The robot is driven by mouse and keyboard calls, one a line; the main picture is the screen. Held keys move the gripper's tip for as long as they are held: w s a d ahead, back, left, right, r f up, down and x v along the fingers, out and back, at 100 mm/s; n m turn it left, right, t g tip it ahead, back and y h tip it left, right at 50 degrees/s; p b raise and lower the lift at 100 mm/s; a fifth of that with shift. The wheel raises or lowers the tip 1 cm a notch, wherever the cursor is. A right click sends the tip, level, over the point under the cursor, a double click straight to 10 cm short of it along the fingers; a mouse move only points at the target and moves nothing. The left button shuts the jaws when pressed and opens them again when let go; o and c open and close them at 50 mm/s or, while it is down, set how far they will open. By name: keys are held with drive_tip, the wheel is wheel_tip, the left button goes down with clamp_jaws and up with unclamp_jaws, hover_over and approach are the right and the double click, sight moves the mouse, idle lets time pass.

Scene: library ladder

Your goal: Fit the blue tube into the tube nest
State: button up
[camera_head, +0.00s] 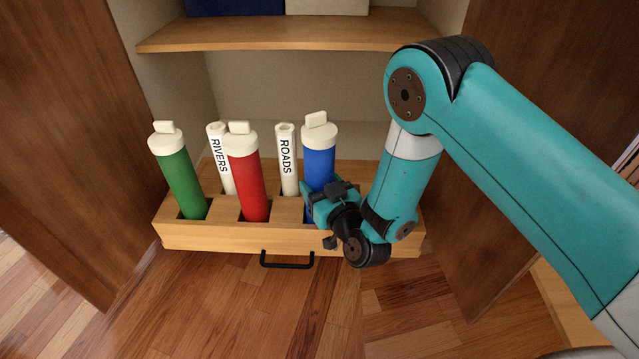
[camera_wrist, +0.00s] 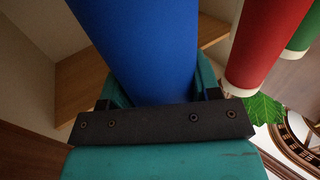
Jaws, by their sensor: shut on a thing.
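The blue tube (camera_head: 318,165) has a white cap with a tab and stands nearly upright at the right part of the wooden tube nest (camera_head: 200,237). My gripper (camera_head: 315,203) is shut on its lower part. The wrist view also shows the blue tube (camera_wrist: 140,45) between the fingers of my gripper (camera_wrist: 155,95). The tube's lower end is hidden behind my gripper, so I cannot tell how deep it sits in the nest. A red tube (camera_head: 246,185) and a green tube (camera_head: 181,180) stand in openings to the left.
White rolls labelled RIVERS (camera_head: 220,160) and ROADS (camera_head: 287,160) stand in the back row. A black handle (camera_head: 287,262) is on the nest's front. A shelf (camera_head: 280,35) lies above. Brown cabinet doors stand at left (camera_head: 60,140) and right (camera_head: 530,110).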

drive_tip(key=shift+f+b, duration=0.6)
drive_tip(key=shift+f, duration=0.35)
drive_tip(key=o, duration=1.2)
